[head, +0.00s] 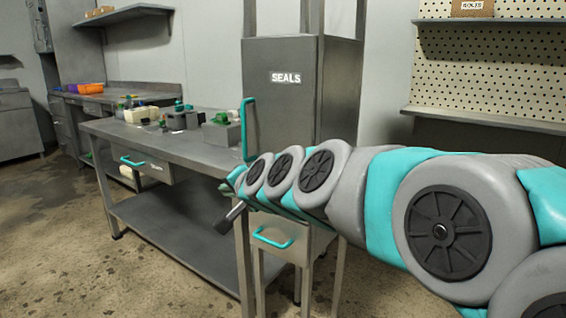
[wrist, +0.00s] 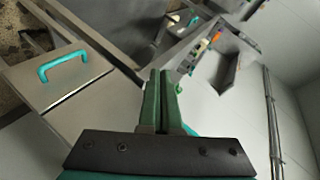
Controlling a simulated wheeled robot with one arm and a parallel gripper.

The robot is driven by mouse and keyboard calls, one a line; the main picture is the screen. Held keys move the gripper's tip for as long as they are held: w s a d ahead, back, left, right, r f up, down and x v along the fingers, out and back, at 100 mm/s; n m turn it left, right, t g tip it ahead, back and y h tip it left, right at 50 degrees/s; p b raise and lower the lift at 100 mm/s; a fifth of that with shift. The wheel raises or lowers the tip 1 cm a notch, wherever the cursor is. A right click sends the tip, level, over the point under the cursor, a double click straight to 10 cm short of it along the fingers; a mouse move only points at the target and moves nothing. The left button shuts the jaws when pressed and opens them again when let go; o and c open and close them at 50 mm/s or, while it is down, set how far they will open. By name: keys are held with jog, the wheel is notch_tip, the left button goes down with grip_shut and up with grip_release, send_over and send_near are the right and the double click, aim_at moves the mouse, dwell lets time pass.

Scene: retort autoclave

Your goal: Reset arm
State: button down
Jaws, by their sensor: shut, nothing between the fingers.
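My arm (head: 445,225) reaches from the right edge of the head view toward the SEALS cabinet (head: 285,110), roughly level. My gripper (wrist: 161,75) shows in the wrist view with its two green fingers together and nothing between them. In the head view the far end of my arm is in front of the cabinet's lower part, and the fingers cannot be made out there. The wrist view is tilted and shows a grey panel with a teal handle (wrist: 63,66) to the left of the fingers, apart from them.
A steel workbench (head: 185,150) with bottles and small parts stands left of the cabinet. The cabinet has a teal door handle (head: 248,128), and a drawer handle (head: 272,238) shows below. A pegboard shelf (head: 490,121) is at the right. Floor at the left (head: 50,230) is clear.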

jog(key=s+d+f+n+g+h, duration=0.2)
jog(key=s+d+f+g, duration=0.2)
jog(key=s+d+f, duration=0.4)
jog(key=s+d+f+n+g+h, duration=0.2)
jog(key=s+d+f, duration=0.5)
jog(key=s, duration=1)
jog(key=s+d+f+n+g+h, duration=0.1)
jog(key=s+d+f+g+h, duration=0.2)
jog(key=s+d+f+g, duration=0.3)
jog(key=s+d+f, duration=0.2)
jog(key=s+d, duration=0.3)
jog(key=s, duration=0.1)
jog(key=shift+s+d+f+n+g, duration=0.3)
jog(key=shift+s+d+n+g, duration=0.1)
